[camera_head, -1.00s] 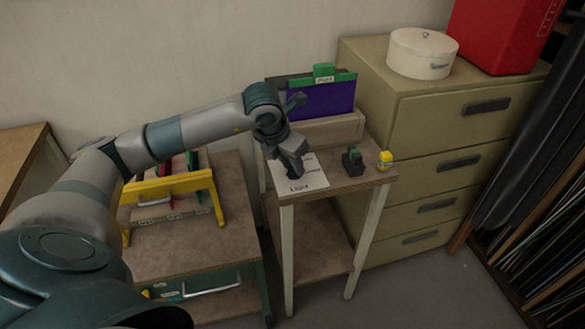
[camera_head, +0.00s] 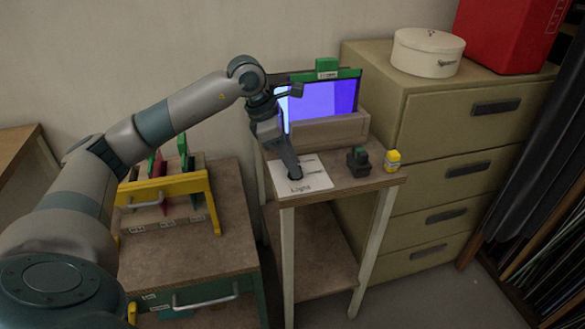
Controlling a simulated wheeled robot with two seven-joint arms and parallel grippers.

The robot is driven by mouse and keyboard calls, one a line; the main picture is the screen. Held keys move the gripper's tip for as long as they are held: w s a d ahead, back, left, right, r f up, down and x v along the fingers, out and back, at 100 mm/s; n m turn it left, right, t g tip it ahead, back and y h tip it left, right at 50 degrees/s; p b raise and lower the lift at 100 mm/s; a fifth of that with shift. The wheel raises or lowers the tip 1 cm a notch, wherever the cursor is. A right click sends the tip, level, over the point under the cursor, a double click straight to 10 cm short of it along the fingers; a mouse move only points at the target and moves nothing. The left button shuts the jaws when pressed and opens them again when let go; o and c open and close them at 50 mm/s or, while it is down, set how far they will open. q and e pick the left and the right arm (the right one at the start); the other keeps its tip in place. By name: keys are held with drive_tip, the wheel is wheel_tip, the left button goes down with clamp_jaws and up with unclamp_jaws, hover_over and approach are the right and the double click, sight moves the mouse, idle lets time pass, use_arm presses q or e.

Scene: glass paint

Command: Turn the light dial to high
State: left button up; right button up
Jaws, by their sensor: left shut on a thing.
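The light dial (camera_head: 294,179) is a small dark knob on a white plate (camera_head: 314,178) marked "Light", at the front left of the small side table. My left gripper (camera_head: 293,174) reaches down over the plate from the left and is shut on the dial. The fingers hide most of the dial, so I cannot read its setting. A glass panel (camera_head: 325,100) in a wooden holder stands behind the plate and glows bright blue-violet. My right gripper is out of view.
A dark block with a green part (camera_head: 358,161) and a yellow-topped jar (camera_head: 392,160) stand on the side table, right of the plate. A yellow rack (camera_head: 165,188) stands on the lower table at left. A drawer cabinet (camera_head: 460,125) stands at right.

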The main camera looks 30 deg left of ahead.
use_arm(q)
drive_tip(key=m+g+b, duration=0.1)
drive_tip(key=m, duration=0.1)
drive_tip(key=shift+w+a+m+h, duration=0.1)
drive_tip(key=shift+w+m+h, duration=0.05)
drive_tip(key=shift+m+h, duration=0.2)
drive_tip(key=shift+w+m+g+b, duration=0.1)
drive_tip(key=shift+m+g+b, duration=0.45)
drive_tip(key=shift+m, duration=1.5)
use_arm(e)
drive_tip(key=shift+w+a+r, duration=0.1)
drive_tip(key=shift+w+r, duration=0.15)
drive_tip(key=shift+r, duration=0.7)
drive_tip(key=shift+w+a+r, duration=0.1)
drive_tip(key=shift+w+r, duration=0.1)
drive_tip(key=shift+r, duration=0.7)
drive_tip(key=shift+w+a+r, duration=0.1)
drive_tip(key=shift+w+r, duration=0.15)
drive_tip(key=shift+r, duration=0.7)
use_arm(q)
drive_tip(key=o, duration=1)
drive_tip(key=shift+o, duration=0.2)
drive_tip(key=w+v, duration=0.1)
drive_tip(key=v, duration=1.6)
drive_tip(key=shift+s+a+r+p, duration=0.15)
drive_tip(key=shift+s+a+p, duration=0.1)
drive_tip(key=shift+p, duration=0.05)
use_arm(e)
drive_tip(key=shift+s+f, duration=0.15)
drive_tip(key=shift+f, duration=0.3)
